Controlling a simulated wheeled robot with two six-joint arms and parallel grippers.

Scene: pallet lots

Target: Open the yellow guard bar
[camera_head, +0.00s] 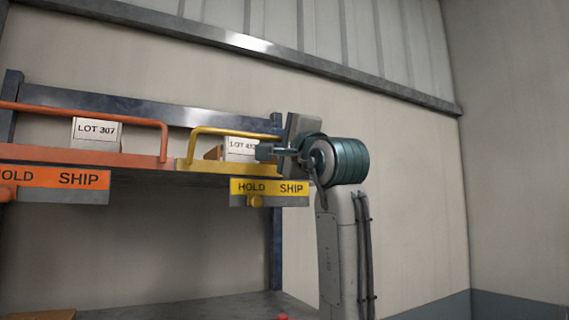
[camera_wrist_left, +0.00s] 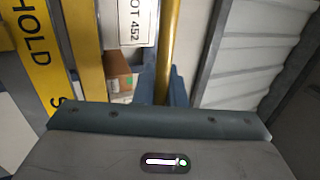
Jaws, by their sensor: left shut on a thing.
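The yellow guard bar (camera_head: 235,132) is a bent tube across the front of the right-hand yellow shelf bay; its left end curves down to the yellow shelf edge. My left gripper (camera_head: 268,152) is at the bar's right end, and my arm partly hides that end. In the left wrist view the bar (camera_wrist_left: 170,45) runs down between the two blue-grey fingers of my left gripper (camera_wrist_left: 163,85), which are shut on it. Behind the bar stands a white box with a lot label (camera_head: 241,146), which reads "OT 452" in the wrist view (camera_wrist_left: 138,22). My right gripper is not in view.
A yellow HOLD/SHIP plate (camera_head: 270,187) with a yellow knob (camera_head: 256,201) hangs below the bay. To the left are an orange bar (camera_head: 85,112), a LOT 307 box (camera_head: 96,132) and an orange HOLD/SHIP plate (camera_head: 55,178). A brown carton (camera_wrist_left: 118,75) sits behind the yellow bar.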

